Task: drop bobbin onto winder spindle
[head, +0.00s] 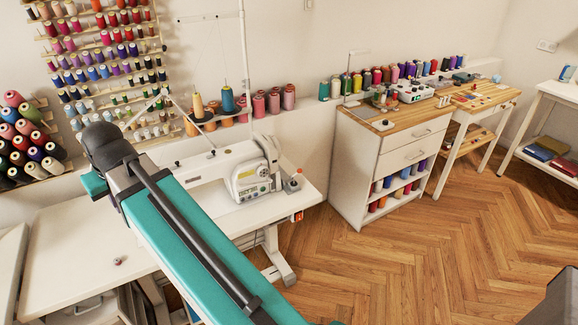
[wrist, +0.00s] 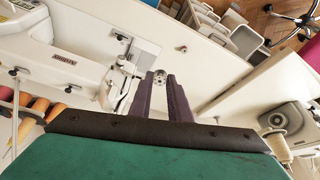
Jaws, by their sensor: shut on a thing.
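In the wrist view, the two dark fingers of my gripper (wrist: 163,82) point away over a white table. They are shut on a small pale metallic thing, the bobbin (wrist: 160,76), near the fingertips. It is tiny here and partly hidden by the fingers. The white sewing machine (wrist: 62,62) lies to the left, its needle end close to the fingers. The machine also shows in the head view (head: 215,173), where my teal arm crosses in front of the table. My gripper does not show there. I cannot make out the winder spindle for certain.
The white sewing table (head: 75,275) is mostly bare at its front left, with a small dark reddish thing (head: 117,262) on it. Thread cones (head: 228,100) stand behind the machine. A drawer cabinet (head: 378,165) is to the right. Open wooden floor (head: 430,250) lies at the right.

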